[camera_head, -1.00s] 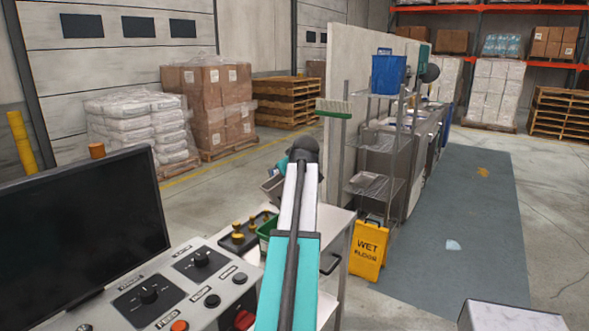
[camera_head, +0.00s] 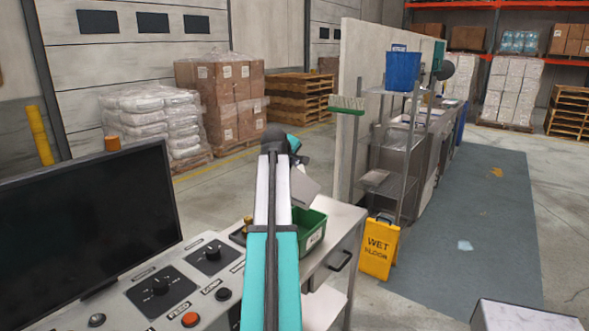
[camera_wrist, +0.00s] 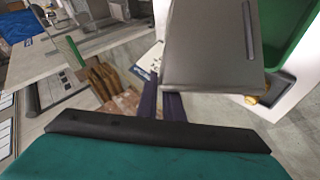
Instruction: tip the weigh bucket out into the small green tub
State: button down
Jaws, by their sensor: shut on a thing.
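The weigh bucket (camera_head: 304,187) is a grey metal scoop, seen tilted just right of my arm in the head view. It is large at the top of the wrist view (camera_wrist: 208,60). My gripper (camera_wrist: 162,103) is shut on it; the dark fingers meet its near edge. The small green tub (camera_head: 312,232) stands on the bench below the bucket, partly hidden by my arm. In the wrist view the tub (camera_wrist: 296,52) is at the right, beside and partly behind the bucket. The bucket's inside and any contents are hidden.
A console with a dark monitor (camera_head: 95,225) and knobs stands at the left. Brass-coloured weights (camera_head: 248,222) sit just left of the tub. A yellow wet-floor sign (camera_head: 379,248) and a wire rack (camera_head: 392,160) stand right of the bench (camera_head: 345,222).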

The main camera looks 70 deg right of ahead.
jog(key=shift+w+a+f+n+g+h, duration=0.2)
jog(key=shift+w+f+n+g+h, duration=0.2)
jog(key=shift+w+f+n+g, duration=0.35)
jog(key=shift+w+a+f+n+g+h, duration=0.2)
jog(key=shift+w+f+n+g+h, duration=0.2)
jog(key=shift+w+n+g, duration=0.4)
jog(key=shift+w+a+f+n+g+h+b, duration=0.15)
jog(key=shift+w+f+n+g+h+b, duration=0.4)
jog(key=shift+g, duration=0.4)
jog(key=shift+s, duration=0.2)
